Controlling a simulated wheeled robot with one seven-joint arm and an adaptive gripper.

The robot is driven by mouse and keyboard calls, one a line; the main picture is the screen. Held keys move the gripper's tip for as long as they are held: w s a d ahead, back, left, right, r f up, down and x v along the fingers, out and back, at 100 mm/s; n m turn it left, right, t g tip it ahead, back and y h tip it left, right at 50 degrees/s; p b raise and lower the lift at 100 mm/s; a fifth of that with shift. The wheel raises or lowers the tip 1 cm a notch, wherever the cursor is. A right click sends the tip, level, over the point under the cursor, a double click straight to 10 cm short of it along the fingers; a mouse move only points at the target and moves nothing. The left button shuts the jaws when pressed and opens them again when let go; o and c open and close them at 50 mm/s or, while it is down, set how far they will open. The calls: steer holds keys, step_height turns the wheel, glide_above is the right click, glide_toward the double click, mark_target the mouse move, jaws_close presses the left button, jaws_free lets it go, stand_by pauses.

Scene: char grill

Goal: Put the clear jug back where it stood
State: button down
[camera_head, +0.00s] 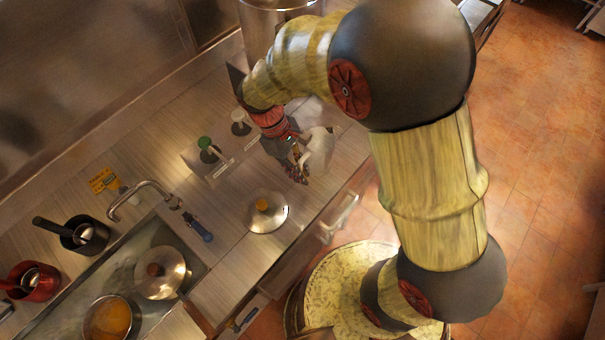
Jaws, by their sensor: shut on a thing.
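The clear jug (318,150) looks pale and translucent, over the right part of the grey counter (228,262) near its front edge. My gripper (300,168) points down beside the jug's left side and is shut on it. The fingers partly cover the jug. I cannot tell whether its base touches the counter or hangs just above it.
A green-topped item (206,145) and a white-topped item (240,124) stand to the left. A faucet (143,190), sink and pots fill the lower left. Counter between the faucet and the green-topped item is mostly clear.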

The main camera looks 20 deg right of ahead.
steer(key=shift+w+d+f+b, duration=0.2)
steer(key=shift+w+f, duration=0.25)
steer(key=shift+f, duration=0.6)
steer(key=shift+w+d+f+b, duration=0.15)
steer(key=shift+w+f, duration=0.25)
steer(key=shift+f, duration=0.65)
steer(key=shift+w+d+f+b, duration=0.1)
steer(key=shift+w+d+f, duration=0.25)
steer(key=shift+f, duration=0.7)
steer(key=shift+w+a, duration=0.1)
steer(key=shift+f, duration=0.15)
steer(key=c, duration=1.9)
jaws_free()
steer(key=p+v, duration=0.2)
steer(key=v, duration=1)
steer(key=s+d+r+m+t+y, duration=0.1)
steer(key=s+d+r+m+t, duration=0.15)
steer(key=r, duration=0.35)
steer(key=s+d+r+m+t+y, duration=0.1)
steer(key=s+d+r, duration=0.2)
steer(key=r, duration=0.4)
steer(key=s+d+r+m+t+y, duration=0.1)
steer(key=s+d+r+m+t, duration=0.3)
steer(key=s, duration=0.6)
step_height(320, 180, up, 2)
steer(key=shift+d+r+m+t, duration=0.15)
steer(key=shift+d+m+t, duration=0.05)
steer(key=shift+m+t, duration=0.5)
